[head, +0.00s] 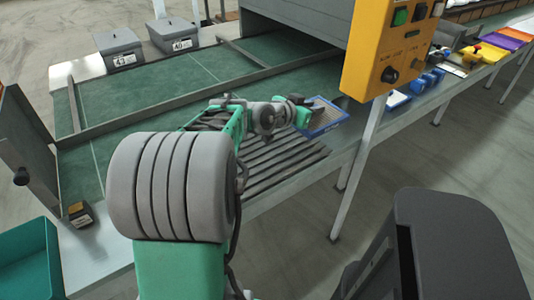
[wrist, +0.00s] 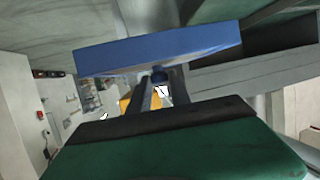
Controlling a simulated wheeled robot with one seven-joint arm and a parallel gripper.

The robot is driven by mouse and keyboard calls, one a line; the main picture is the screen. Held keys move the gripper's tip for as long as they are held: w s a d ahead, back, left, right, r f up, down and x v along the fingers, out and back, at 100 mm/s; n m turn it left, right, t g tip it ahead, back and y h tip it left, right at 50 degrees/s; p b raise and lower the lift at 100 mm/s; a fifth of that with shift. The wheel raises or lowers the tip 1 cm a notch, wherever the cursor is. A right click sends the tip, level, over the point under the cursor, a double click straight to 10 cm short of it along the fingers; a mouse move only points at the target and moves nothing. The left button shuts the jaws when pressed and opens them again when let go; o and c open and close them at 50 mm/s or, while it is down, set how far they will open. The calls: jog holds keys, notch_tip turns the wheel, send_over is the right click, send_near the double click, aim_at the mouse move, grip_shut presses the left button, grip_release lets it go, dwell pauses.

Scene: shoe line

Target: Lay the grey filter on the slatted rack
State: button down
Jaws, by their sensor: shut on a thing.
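The grey filter (head: 325,118) is a flat panel with a blue frame and a greyish mesh face. My gripper (head: 304,104) is shut on its near left edge in the head view. The slatted rack (head: 285,157) has dark parallel slats and lies on the bench, nearer than the filter. My arm hides its left part. The filter is beyond the rack's far right end; its exact height cannot be told.
A yellow control box (head: 392,45) hangs at the right of the filter, beside a grey machine housing (head: 295,18). A green conveyor (head: 150,85) with metal rails runs behind. Two lidded grey boxes (head: 120,47) stand at the back left. A small dark box (head: 81,213) sits front left.

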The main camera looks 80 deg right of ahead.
jog(key=w+a+f, duration=0.1)
jog(key=w+f, duration=0.2)
jog(key=w, duration=0.1)
jog(key=w+a+f, duration=0.1)
jog(key=w+f, duration=0.2)
jog(key=w, duration=0.2)
jog(key=w+a+f, duration=0.1)
jog(key=w+f, duration=0.3)
jog(key=shift+w+a+b, duration=0.2)
jog(key=shift+a+b, duration=0.1)
notch_tip(320, 180, down, 3)
jog(key=shift+r, duration=0.1)
jog(key=shift+f+b, duration=0.3)
jog(key=shift+f, duration=0.05)
jog(key=c, duration=1.2)
grip_release()
